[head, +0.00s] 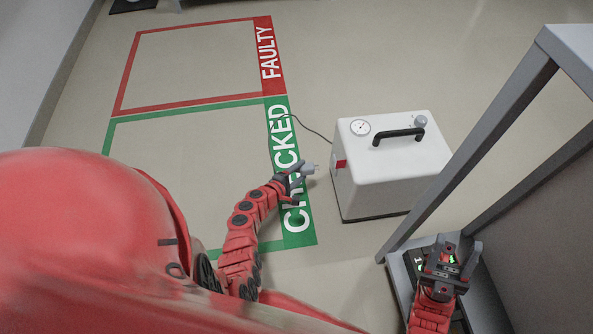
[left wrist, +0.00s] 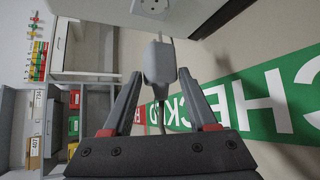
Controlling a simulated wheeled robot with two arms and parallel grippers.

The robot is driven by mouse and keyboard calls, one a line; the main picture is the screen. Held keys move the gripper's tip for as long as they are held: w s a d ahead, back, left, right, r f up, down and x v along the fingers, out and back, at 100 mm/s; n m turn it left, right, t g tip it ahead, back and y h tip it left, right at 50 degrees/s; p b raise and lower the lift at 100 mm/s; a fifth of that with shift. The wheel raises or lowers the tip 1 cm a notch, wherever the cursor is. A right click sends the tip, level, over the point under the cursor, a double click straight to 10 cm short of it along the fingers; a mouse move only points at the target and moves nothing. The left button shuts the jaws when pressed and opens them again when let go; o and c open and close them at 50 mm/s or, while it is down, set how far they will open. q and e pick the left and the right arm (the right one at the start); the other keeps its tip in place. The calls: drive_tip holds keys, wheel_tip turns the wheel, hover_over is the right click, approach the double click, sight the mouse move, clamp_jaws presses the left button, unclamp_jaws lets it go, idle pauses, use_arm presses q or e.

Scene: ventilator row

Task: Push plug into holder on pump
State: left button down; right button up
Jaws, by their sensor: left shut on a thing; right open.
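The pump (head: 395,165) is a white box with a black handle, a gauge and a knob on top, standing on the floor. My left gripper (head: 296,178) is shut on the grey plug (head: 308,168), left of the pump and apart from it. In the left wrist view the plug (left wrist: 160,63) stands out between the fingertips (left wrist: 158,85), its thin end pointing up the picture. My right gripper (head: 450,262) is open and empty.
Green CHECKED (head: 295,190) and red FAULTY (head: 268,55) floor markings lie left of the pump.

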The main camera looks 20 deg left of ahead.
sight(311, 171)
use_arm(q)
drive_tip(key=shift+w+d, duration=0.6)
drive_tip(key=shift+d, duration=0.3)
drive_tip(key=shift+w+d, duration=0.6)
drive_tip(key=shift+d, duration=0.25)
drive_tip(key=shift+d, duration=0.15)
drive_tip(key=shift+w+d+r+b, duration=0.1)
drive_tip(key=shift+w+d+b, duration=0.15)
drive_tip(key=shift+w+d, duration=0.25)
drive_tip(key=shift+w+d+b, duration=0.2)
drive_tip(key=shift+w+d, duration=0.05)
drive_tip(key=shift+d, duration=0.35)
idle(0.9)
drive_tip(key=shift+c, duration=0.6)
unclamp_jaws()
